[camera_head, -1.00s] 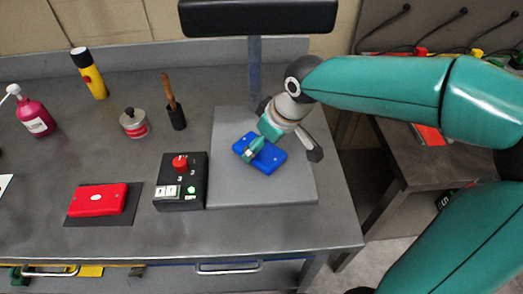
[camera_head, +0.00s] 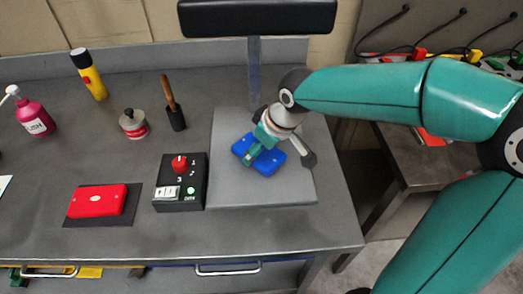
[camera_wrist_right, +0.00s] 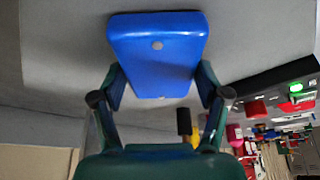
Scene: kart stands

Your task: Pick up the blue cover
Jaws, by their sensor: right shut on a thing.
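The blue cover (camera_head: 271,161) is over the grey plate (camera_head: 230,180) on the workbench, below my right gripper (camera_head: 256,152). It also shows in the right wrist view (camera_wrist_right: 157,50), where my right gripper (camera_wrist_right: 158,90) has one finger on each side of it. The right gripper is shut on the cover. Whether the cover touches the plate or is a little above it, I cannot tell. My left gripper is not in view.
A black control box (camera_head: 180,183) with a red knob stands left of the plate. A red cover (camera_head: 97,201) lies on a dark pad further left.

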